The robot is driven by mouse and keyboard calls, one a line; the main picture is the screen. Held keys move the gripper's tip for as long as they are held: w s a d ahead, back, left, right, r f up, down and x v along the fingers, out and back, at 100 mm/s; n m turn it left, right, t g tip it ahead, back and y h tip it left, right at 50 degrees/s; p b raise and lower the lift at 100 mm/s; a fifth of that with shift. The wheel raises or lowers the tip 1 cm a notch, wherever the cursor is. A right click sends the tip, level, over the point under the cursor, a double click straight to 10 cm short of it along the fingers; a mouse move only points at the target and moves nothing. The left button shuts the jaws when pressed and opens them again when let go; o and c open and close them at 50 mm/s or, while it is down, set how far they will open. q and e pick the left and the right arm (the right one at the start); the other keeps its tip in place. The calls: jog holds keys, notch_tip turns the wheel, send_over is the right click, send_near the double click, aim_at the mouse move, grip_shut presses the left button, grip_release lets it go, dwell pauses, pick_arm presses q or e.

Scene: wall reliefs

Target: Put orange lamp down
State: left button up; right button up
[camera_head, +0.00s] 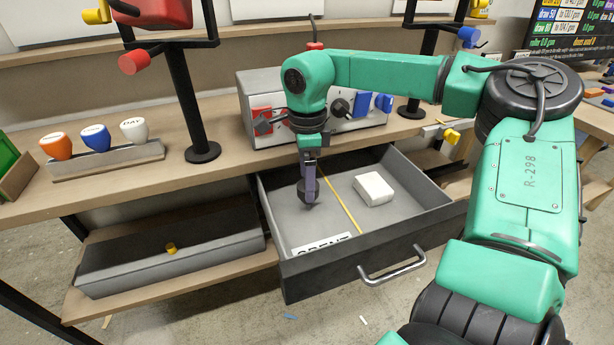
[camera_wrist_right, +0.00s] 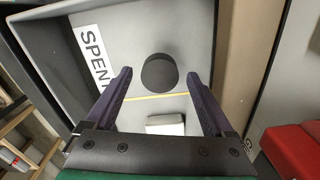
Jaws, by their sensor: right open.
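My right gripper (camera_head: 309,180) reaches down into the open grey drawer (camera_head: 420,196) with its fingers apart; it also shows in the right wrist view (camera_wrist_right: 160,78). A dark round piece (camera_wrist_right: 160,71) lies on the drawer floor just beyond the open fingertips, seen between them and not gripped. In the head view this piece is mostly hidden by the fingers. It sits on the "SPENT" label (camera_head: 320,245) side of a yellow divider line (camera_head: 345,205). No lamp with a clear orange colour shows in the drawer or the gripper. My left gripper is out of view.
A white block (camera_head: 373,189) lies across the yellow line in the drawer. A grey box with coloured switches (camera_head: 262,85) stands behind on the shelf. Orange, blue and white handled pieces (camera_head: 95,140) stand in a rack at left.

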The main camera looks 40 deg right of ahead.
notch_tip(320, 180, up, 12)
jog(key=p, duration=0.1)
jog(key=shift+r, duration=0.15)
dwell(0.5)
